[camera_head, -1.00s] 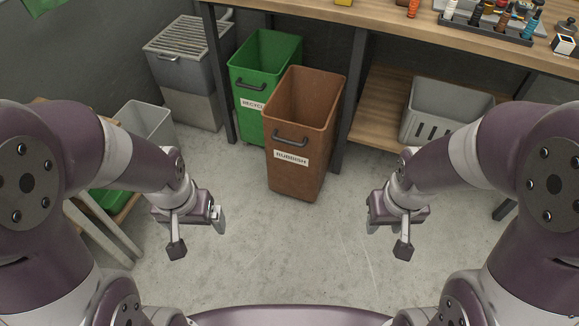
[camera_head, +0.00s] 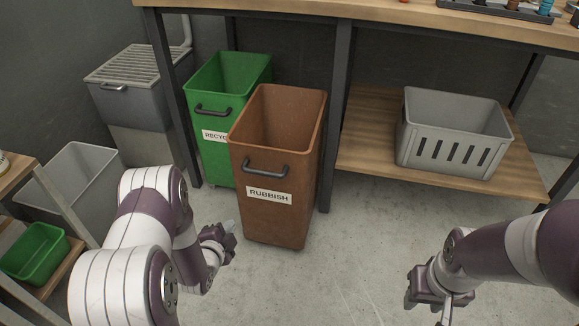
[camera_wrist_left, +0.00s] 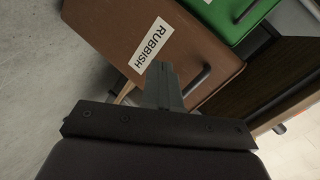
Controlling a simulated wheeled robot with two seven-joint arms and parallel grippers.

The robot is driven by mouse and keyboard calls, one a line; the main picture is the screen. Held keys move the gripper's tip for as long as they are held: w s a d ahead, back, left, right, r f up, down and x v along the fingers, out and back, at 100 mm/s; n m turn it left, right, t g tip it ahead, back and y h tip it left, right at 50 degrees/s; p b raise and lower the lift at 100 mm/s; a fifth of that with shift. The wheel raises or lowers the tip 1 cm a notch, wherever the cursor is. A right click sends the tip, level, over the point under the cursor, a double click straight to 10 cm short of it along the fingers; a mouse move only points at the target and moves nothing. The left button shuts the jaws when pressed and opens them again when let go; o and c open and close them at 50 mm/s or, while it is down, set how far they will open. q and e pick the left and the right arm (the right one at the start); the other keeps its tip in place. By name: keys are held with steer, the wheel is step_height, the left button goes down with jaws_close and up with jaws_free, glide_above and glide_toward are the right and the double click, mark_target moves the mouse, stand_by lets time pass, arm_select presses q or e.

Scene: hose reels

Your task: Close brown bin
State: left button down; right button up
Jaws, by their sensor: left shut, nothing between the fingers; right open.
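The brown bin (camera_head: 282,213), labelled RUBBISH, stands pulled out in front of the workbench with its top open. Its dark handle (camera_head: 265,167) is on the front above the white label (camera_head: 269,195). My left gripper (camera_head: 228,229) is low beside the bin's front left edge, shut and empty. In the left wrist view, its closed fingers (camera_wrist_left: 162,82) overlap the brown bin's front (camera_wrist_left: 105,30) near the label and handle (camera_wrist_left: 197,80). I cannot tell whether they touch it. My right gripper (camera_head: 437,308) is open and away from the bin, at the lower right.
A green recycling bin (camera_head: 207,162) stands behind and left of the brown bin. Dark workbench legs (camera_head: 339,110) rise close to both bins. A grey basket (camera_head: 455,140) sits on the lower shelf. Floor between the brown bin and my right gripper is clear.

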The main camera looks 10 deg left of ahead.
arm_select(q)
steer(key=w+d+r+m+t+h, duration=0.1)
steer(key=w+r+m+t, duration=0.35)
steer(key=r, duration=0.35)
steer(key=b, duration=0.6)
glide_toward(253, 154)
steer(key=shift+m, duration=0.45)
steer(key=w, duration=0.6)
steer(key=shift+d+f, duration=0.15)
steer(key=shift+d, duration=0.1)
steer(key=shift+w, duration=0.45)
arm_select(e)
steer(key=shift+d+f, duration=0.2)
steer(key=shift+f, duration=2.6)
arm_select(q)
steer(key=shift+w+b, duration=0.15)
steer(key=shift+b, duration=0.15)
arm_select(e)
steer(key=shift+f, duration=0.1)
